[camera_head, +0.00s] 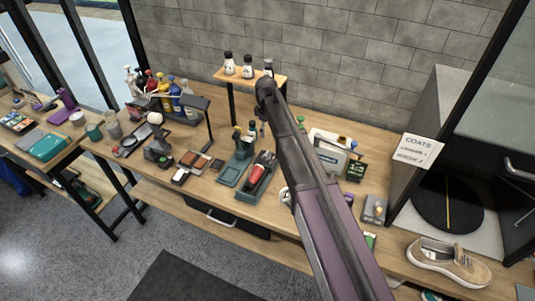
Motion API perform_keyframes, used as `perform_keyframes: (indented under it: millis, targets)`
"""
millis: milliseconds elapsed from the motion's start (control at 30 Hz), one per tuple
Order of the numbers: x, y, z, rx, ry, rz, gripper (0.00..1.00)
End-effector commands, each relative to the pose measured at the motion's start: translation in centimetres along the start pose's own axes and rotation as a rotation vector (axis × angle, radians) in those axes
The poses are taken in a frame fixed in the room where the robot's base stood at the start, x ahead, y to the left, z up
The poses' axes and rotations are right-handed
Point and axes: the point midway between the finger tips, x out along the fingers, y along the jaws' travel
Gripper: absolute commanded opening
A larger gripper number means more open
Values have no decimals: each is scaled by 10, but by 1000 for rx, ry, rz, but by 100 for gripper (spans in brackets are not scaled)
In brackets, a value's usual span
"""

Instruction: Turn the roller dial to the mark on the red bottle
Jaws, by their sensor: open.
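A red bottle-like object (268,172) lies in a dark green cradle (250,190) on the workbench, left of my arm. Another red bottle (151,81) stands among the coloured bottles at the back left. I cannot tell which is the task's red bottle, and no mark is readable on either. I cannot pick out the roller dial for certain. My arm reaches up from the lower right across the bench and ends near the small shelf. My gripper cannot be made out; it may be hidden behind the arm.
A wooden shelf (238,76) with small dark bottles stands at the back. A black lamp (208,125) and brush blocks sit left of the cradle. At right are a beige sneaker (449,263), a COATS sign (416,148) and a booth with a black turntable (447,205).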

Motion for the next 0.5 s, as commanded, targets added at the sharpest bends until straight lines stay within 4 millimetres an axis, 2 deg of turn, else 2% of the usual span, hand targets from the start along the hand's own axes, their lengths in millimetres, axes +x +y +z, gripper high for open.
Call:
perform_keyframes:
  millis: [500]
  targets:
    - [41, 1, 1, 2, 0, 0, 89]
